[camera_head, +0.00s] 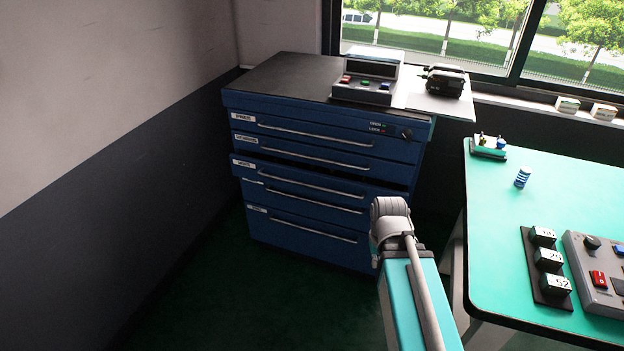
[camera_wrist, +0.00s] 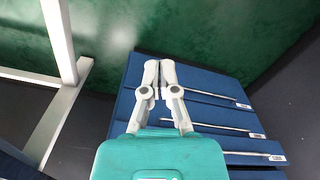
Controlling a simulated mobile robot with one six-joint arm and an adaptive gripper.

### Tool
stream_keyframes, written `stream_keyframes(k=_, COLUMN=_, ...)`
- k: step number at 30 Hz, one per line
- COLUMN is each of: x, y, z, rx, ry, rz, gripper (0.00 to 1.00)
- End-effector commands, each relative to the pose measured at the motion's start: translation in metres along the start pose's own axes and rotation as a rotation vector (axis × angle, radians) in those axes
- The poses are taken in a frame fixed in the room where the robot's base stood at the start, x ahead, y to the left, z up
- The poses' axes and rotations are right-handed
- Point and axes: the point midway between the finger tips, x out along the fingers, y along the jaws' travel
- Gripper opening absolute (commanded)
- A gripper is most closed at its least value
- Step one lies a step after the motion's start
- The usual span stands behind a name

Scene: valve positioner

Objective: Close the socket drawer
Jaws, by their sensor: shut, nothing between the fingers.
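The blue drawer cabinet (camera_head: 330,125) stands against the back wall in the head view. Its third drawer from the top (camera_head: 300,178) sticks out a little, with a dark gap above it. The labels are too small to read surely, so I cannot confirm which one marks the sockets. The other drawers look flush.
A control box (camera_head: 365,85) and a black device (camera_head: 445,80) stand on the cabinet top. A green-topped table (camera_head: 570,205) with several small items is at the right, its leg close to my arm. The floor (camera_head: 210,300) left of the cabinet front is clear.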

Motion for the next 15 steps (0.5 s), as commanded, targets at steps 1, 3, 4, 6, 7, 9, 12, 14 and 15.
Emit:
stream_keyframes(k=1, x=0.000, y=0.000, z=0.000, rx=0.000, ry=0.000, rz=0.000, gripper=0.00)
stream_keyframes(k=3, x=0.000, y=0.000, z=0.000, rx=0.000, ry=0.000, rz=0.000, gripper=0.00)
stream_keyframes(k=4, x=0.000, y=0.000, z=0.000, rx=0.000, ry=0.000, rz=0.000, gripper=0.00)
stream_keyframes(k=6, x=0.000, y=0.000, z=0.000, rx=0.000, ry=0.000, rz=0.000, gripper=0.00)
stream_keyframes(k=7, x=0.000, y=0.000, z=0.000, rx=-0.002, ry=0.001, rz=0.001, gripper=0.00)
stream_keyframes(k=9, x=0.002, y=0.000, z=-0.002, rx=-0.011, ry=0.004, rz=0.008, gripper=0.00)
stream_keyframes(k=12, x=0.007, y=0.000, z=-0.007, rx=-0.045, ry=0.016, rz=0.034, gripper=0.00)
stream_keyframes(k=14, x=0.012, y=0.006, z=-0.013, rx=-0.081, ry=0.027, rz=0.061, gripper=0.00)
stream_keyframes(k=15, x=0.016, y=0.010, z=-0.018, rx=-0.113, ry=0.038, rz=0.086, gripper=0.00)
